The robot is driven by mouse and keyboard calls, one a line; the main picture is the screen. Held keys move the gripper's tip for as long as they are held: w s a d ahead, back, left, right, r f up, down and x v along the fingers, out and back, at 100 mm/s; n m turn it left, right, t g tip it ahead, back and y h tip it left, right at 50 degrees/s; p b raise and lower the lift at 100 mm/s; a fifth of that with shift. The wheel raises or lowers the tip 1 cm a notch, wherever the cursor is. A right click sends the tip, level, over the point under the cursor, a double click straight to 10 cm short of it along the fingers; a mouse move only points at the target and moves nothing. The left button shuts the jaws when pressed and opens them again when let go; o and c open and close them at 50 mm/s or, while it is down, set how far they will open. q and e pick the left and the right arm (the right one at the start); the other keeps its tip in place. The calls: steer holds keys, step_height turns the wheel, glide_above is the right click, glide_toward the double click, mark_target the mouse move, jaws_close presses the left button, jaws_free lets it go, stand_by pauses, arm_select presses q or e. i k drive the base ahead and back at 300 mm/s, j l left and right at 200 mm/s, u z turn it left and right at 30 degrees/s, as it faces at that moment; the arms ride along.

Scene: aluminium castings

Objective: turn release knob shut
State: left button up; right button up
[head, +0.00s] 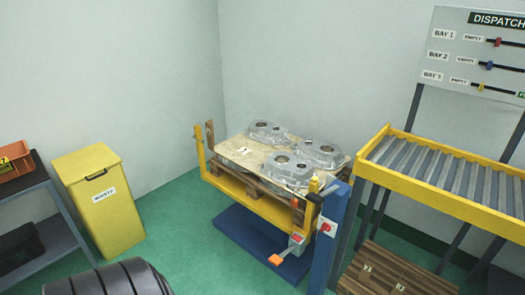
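A lift table with a blue base (240,240) and a yellow frame (246,199) stands in the middle of the room. At its right front corner is a blue post (328,250) with a red knob (325,227) on a pale plate. A grey box with a red part (297,238) and an orange pedal-like piece (275,260) sit just left of the post. I cannot tell which red part is the release knob, or how it is turned. Neither of my grippers is in view.
Three aluminium castings (321,153) lie on a board over a wooden pallet (262,187) on the lift table. A yellow-framed roller conveyor (440,170) stands close on the right, with brown slatted wood (385,272) below. A yellow bin (110,215) stands left; green floor (180,235) is clear between.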

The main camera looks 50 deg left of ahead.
mark_target(326, 228)
steer(key=u, duration=1.45)
